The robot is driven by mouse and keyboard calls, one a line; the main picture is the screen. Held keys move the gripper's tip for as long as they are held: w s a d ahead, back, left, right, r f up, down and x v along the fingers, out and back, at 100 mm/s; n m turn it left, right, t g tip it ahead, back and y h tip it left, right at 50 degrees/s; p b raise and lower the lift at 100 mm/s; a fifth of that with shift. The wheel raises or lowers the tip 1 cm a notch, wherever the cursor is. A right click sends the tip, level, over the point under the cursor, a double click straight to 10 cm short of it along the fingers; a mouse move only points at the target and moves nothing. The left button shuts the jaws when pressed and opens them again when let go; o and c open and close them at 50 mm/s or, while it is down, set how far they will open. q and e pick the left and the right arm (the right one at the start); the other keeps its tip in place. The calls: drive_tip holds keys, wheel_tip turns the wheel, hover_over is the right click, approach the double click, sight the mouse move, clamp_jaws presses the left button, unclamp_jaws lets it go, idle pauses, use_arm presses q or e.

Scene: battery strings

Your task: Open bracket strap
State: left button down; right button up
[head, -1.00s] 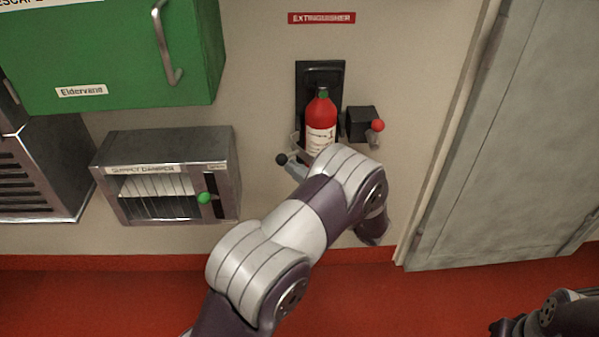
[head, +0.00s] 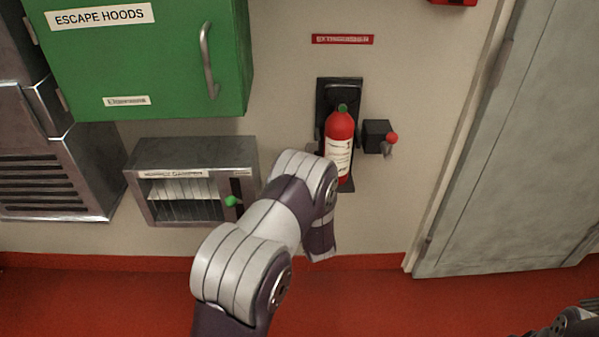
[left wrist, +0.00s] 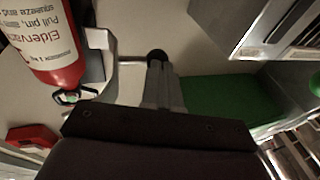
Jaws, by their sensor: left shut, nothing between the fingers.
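The red extinguisher (head: 339,146) hangs upright against its black wall bracket (head: 324,97). In the left wrist view the extinguisher (left wrist: 45,45) appears upside down at the left, with a pale bracket part (left wrist: 99,40) beside it. A black ball knob (left wrist: 157,57) on a thin rod shows beyond my left gripper (left wrist: 158,70). The gripper is shut and empty, its tips close to the knob; I cannot tell whether they touch. In the head view my left arm hides the gripper and the knob. Whether the strap is around the extinguisher is unclear. My right gripper is not clearly visible.
A black box with a red-knobbed lever (head: 391,138) is right of the extinguisher. The damper box (head: 190,146) with a green knob (head: 231,201) is left of it, below the green cabinet (head: 150,70). A grey door (head: 510,150) stands at the right. The floor is clear.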

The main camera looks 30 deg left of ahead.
use_arm(q)
drive_tip(key=shift+w+a, duration=0.15)
drive_tip(key=shift+a, duration=0.45)
drive_tip(key=shift+w+a, duration=0.15)
drive_tip(key=shift+a, duration=0.4)
use_arm(e)
drive_tip(key=shift+f, duration=0.1)
use_arm(q)
drive_tip(key=shift+a, duration=0.1)
